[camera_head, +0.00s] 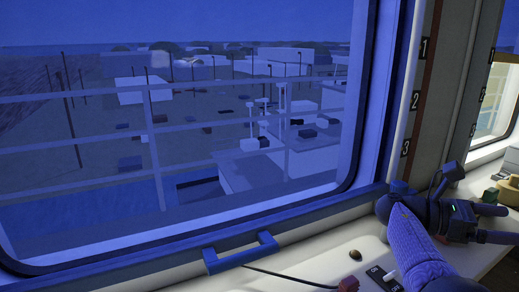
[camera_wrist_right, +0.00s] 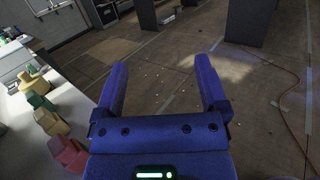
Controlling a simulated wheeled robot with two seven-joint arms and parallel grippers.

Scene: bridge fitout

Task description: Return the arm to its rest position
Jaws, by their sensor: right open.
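My right arm (camera_head: 420,250) comes in from the bottom right of the head view, over the white sill counter. My right gripper (camera_head: 506,224) points to the right there. In the right wrist view my right gripper (camera_wrist_right: 162,66) has its two blue fingers spread wide apart. Nothing is between the fingers, only brown floor beyond them. My left arm and left gripper are not in view.
The white counter (camera_wrist_right: 20,120) runs along the left of the wrist view, with a green block (camera_wrist_right: 40,101), a tan block (camera_wrist_right: 50,122) and a red block (camera_wrist_right: 68,153). An orange cable (camera_wrist_right: 291,100) lies on the floor. A blue handle (camera_head: 240,252) sits below the window.

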